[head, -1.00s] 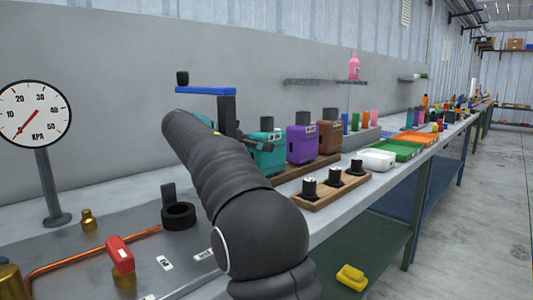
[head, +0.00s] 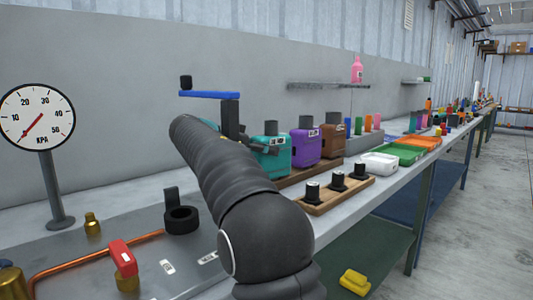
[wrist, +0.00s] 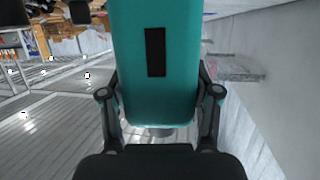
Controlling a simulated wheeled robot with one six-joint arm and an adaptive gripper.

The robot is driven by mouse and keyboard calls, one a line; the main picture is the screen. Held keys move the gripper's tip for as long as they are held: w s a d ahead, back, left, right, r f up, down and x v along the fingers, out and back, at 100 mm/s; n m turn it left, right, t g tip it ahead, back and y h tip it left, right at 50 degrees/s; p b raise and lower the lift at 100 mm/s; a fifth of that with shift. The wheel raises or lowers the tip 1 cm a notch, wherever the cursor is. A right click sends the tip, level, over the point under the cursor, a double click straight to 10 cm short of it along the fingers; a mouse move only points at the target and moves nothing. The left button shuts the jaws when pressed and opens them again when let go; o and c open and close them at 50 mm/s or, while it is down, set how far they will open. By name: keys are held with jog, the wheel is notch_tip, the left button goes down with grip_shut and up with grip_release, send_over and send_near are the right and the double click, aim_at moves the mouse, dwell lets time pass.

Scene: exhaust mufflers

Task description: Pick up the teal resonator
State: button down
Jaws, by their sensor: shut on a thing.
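The teal resonator (head: 272,150) is a boxy block with a dark stub on top. In the head view it is at the left end of a row, beside the purple one, its lower left hidden by my arm. In the wrist view the teal resonator (wrist: 178,70), with a black slot on its face, fills the middle. My gripper (wrist: 160,88) is shut on it, one finger at each side. In the head view my gripper (head: 246,141) is mostly hidden behind my arm. I cannot tell whether the resonator is clear of its wooden base.
A purple resonator (head: 306,146) and a brown one (head: 331,140) stand close on the right. A wooden block (head: 332,192) with black posts is in front. A pressure gauge (head: 37,115) and a red-capped valve (head: 123,258) are at left.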

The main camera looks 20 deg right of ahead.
aim_at(265, 134)
jog(key=shift+r, duration=1.55)
jog(key=shift+a+r, duration=0.1)
jog(key=shift+r, duration=0.25)
jog(key=s+a, duration=0.2)
jog(key=a, duration=1.5)
jog(key=shift+s+a, duration=0.3)
jog(key=shift+s, duration=0.1)
jog(key=shift+f, duration=0.1)
